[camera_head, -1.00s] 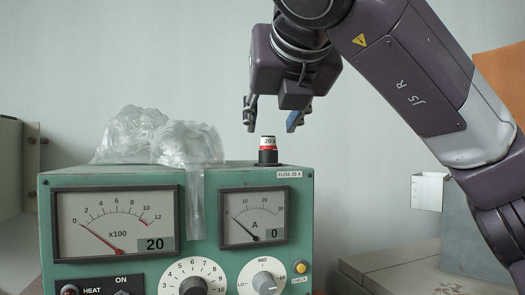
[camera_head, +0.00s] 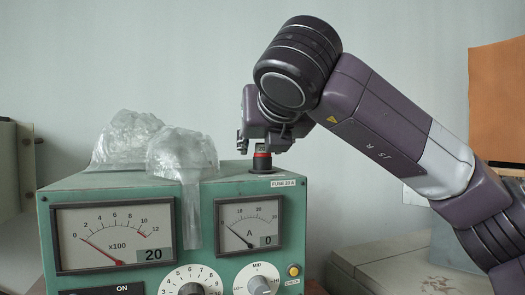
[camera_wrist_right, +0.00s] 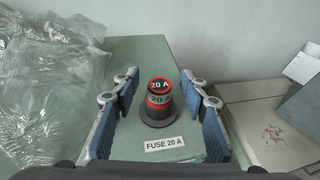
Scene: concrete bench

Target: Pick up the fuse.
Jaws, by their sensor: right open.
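The fuse (camera_wrist_right: 159,95) stands upright in a dark round holder on top of the green instrument case, behind a "FUSE 20 A" label. It has a red ring and "20 A" on its top. In the head view the fuse (camera_head: 262,155) shows just below my right gripper (camera_head: 263,147), its upper part hidden by the gripper. In the right wrist view my right gripper (camera_wrist_right: 158,105) is open, with one blue-padded finger on each side of the fuse and a gap on both sides. My left gripper is not in view.
Crumpled clear plastic (camera_head: 183,155) lies on the case (camera_head: 228,190) to the left of the fuse and hangs over its front; it also shows in the wrist view (camera_wrist_right: 50,75). Grey boxes (camera_head: 400,262) stand to the right. An orange panel (camera_head: 497,105) is at the far right.

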